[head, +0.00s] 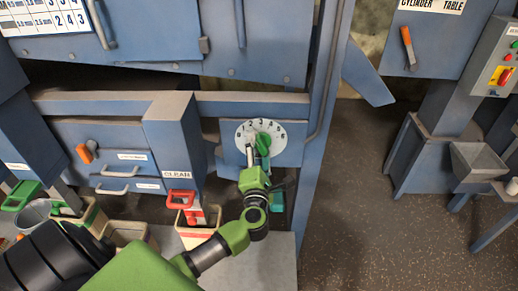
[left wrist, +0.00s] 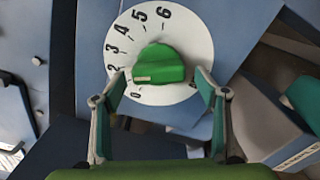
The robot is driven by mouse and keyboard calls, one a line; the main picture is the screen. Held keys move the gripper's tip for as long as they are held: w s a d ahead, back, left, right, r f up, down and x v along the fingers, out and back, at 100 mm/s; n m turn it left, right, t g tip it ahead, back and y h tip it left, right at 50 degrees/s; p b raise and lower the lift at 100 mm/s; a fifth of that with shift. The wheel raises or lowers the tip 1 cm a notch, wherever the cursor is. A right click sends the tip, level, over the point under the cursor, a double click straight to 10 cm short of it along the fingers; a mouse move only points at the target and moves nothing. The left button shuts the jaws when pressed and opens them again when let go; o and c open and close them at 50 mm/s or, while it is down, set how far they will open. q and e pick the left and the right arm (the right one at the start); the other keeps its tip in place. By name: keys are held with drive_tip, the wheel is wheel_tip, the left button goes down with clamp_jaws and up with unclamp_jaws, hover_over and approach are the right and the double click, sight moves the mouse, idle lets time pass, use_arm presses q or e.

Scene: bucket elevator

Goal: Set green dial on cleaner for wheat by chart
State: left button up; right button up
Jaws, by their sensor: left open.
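The green dial (head: 263,142) is a knob on a white round plate (head: 243,132) numbered along its rim, on the blue cleaner's front panel. In the left wrist view the knob (left wrist: 160,63) has a pale mark at its lower left; I cannot tell exactly which number it points to. My left gripper (head: 257,158) is in front of the dial. In the left wrist view its fingers (left wrist: 161,78) are spread apart, one toward each side of the knob; contact is not clear. The chart (head: 42,17) with rows of numbers is at the upper left, partly cut off. My right gripper is not seen.
Below the panel stands a box with a red handle (head: 181,199), left of my arm. A post marked CLEAN (head: 176,150) is left of the dial. An orange-handled lever (head: 408,48) and a control box (head: 501,75) are at the right. The dark floor (head: 370,220) there is clear.

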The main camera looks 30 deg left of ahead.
use_arm(q)
drive_tip(key=v, duration=1)
drive_tip(key=shift+s+d, duration=0.2)
drive_tip(key=shift+s, duration=0.05)
